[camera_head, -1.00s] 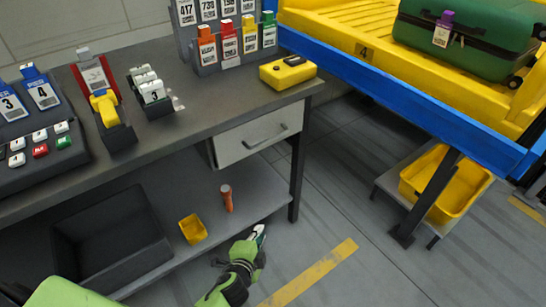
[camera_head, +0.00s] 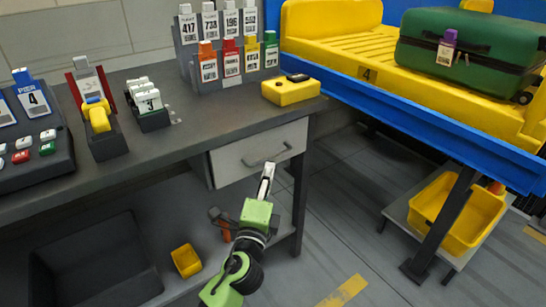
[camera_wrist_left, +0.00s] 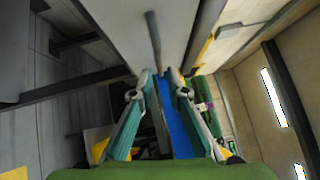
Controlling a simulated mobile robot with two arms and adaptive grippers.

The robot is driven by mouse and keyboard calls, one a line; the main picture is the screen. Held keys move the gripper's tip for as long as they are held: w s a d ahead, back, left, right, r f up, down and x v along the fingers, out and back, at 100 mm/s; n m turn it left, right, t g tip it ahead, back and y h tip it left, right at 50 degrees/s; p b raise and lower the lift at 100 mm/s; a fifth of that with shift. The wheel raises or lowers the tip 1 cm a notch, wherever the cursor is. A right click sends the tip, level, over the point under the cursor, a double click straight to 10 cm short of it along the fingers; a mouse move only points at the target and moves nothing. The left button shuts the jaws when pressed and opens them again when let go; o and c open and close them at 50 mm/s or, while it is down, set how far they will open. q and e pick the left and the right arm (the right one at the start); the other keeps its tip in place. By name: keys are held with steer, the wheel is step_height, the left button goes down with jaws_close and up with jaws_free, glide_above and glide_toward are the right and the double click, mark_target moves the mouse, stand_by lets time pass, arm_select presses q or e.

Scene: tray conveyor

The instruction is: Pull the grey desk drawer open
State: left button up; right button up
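The grey desk drawer (camera_head: 240,152) sits under the right end of the desk, and its front looks closed. Its dark bar handle (camera_head: 252,164) runs across the front. My left gripper (camera_head: 267,168) is just in front of the handle, pointing at the drawer, and hides part of it. In the left wrist view, the fingers of the left gripper (camera_wrist_left: 160,76) are apart with a narrow gap. The handle (camera_wrist_left: 154,38) lies ahead of this gap, against the pale drawer front (camera_wrist_left: 125,20); I cannot tell whether its near end is between the tips. My right gripper is out of view.
The desk top (camera_head: 190,130) holds a yellow box (camera_head: 290,92) above the drawer and tag racks behind. The lower shelf carries a dark bin (camera_head: 95,265) and a small yellow bin (camera_head: 186,261). A blue-edged conveyor (camera_head: 400,105) stands at right. Floor between is free.

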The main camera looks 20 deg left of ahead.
mark_target(273, 157)
arm_select(q)
steer(key=w, duration=0.4)
steer(key=w+r, duration=0.1)
steer(key=w, duration=0.2)
steer(key=shift+a, duration=0.4)
steer(key=shift+w, duration=0.1)
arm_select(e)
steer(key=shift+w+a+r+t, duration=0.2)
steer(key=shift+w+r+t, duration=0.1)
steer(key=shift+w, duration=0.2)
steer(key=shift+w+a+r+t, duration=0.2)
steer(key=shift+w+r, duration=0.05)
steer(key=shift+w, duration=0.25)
arm_select(q)
steer(key=shift+f, duration=0.1)
jaws_close()
